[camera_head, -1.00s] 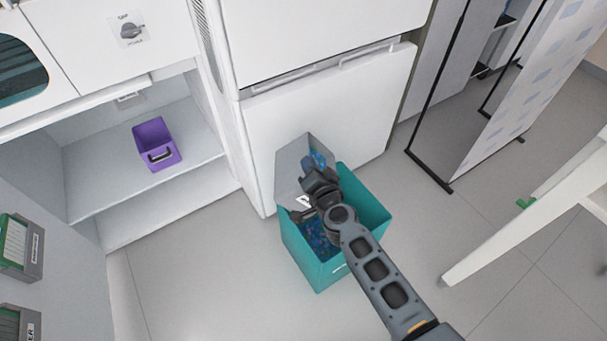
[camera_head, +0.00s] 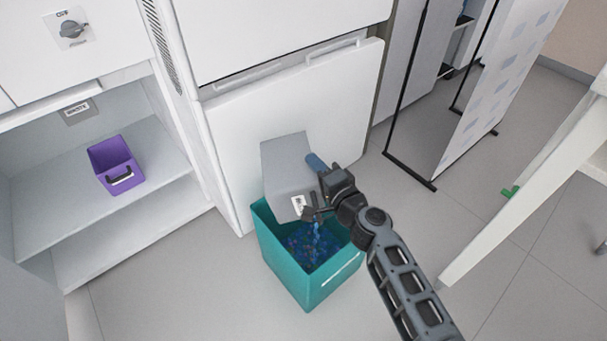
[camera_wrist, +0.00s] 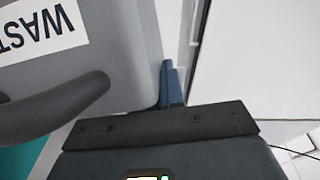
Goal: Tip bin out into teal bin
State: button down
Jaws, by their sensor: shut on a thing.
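The grey bin (camera_head: 287,166) is tilted over the teal bin (camera_head: 312,286), and small blue pieces (camera_head: 318,238) show below its lower edge, inside the teal bin. The teal bin stands on the floor and holds many small blue and dark pieces. My gripper (camera_head: 318,201) is shut on the grey bin at its right side. In the wrist view the grey bin (camera_wrist: 120,60) fills the left, with a white label and a dark handle. The grey bin's inside is hidden.
A white fridge (camera_head: 290,100) stands right behind both bins. A purple bin (camera_head: 117,166) sits on a low shelf at the left. A folding screen (camera_head: 490,90) and a white table leg (camera_head: 520,190) are at the right. Floor in front is clear.

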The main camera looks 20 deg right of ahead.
jog(key=s+d+f+m+t+b, duration=0.1)
jog(key=d+m+t+b, duration=0.1)
jog(key=d+m+b, duration=0.4)
jog(key=shift+s+d+m+b, duration=0.3)
jog(key=shift+d+b, duration=0.5)
jog(key=shift+b, duration=0.5)
jog(key=shift+s+f, duration=0.1)
jog(key=shift+f, duration=0.1)
dwell(3.1)
